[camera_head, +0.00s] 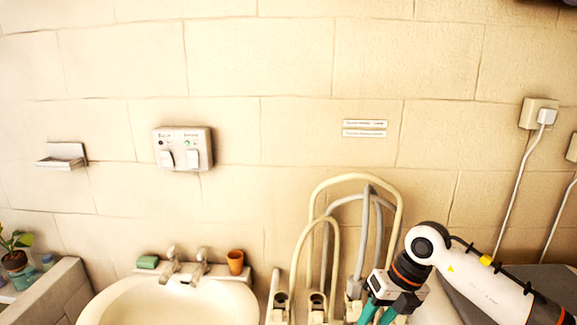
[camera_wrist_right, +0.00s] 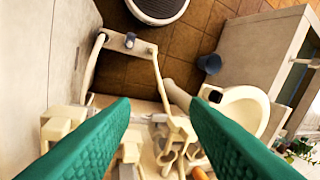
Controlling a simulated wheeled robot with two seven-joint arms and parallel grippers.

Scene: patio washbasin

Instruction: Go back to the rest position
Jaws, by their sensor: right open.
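My right gripper (camera_head: 378,312) shows at the lower right of the head view, its arm coming in from the right edge. Its two green fingers point down, and the tips are cut off by the bottom edge. In the wrist view the fingers of this gripper (camera_wrist_right: 160,108) stand apart with nothing between them. It is in front of and to the right of the bent pipes (camera_head: 357,235) in the head view; I cannot tell whether it touches them. My left gripper is not in view.
A washbasin (camera_head: 170,302) stands left of the pipes, with two taps, a green sponge (camera_head: 148,262) and an orange cup (camera_head: 235,262) on its back edge. A switch box (camera_head: 183,149) is on the wall. A cable (camera_head: 519,190) hangs at the right. The upper wall area is free.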

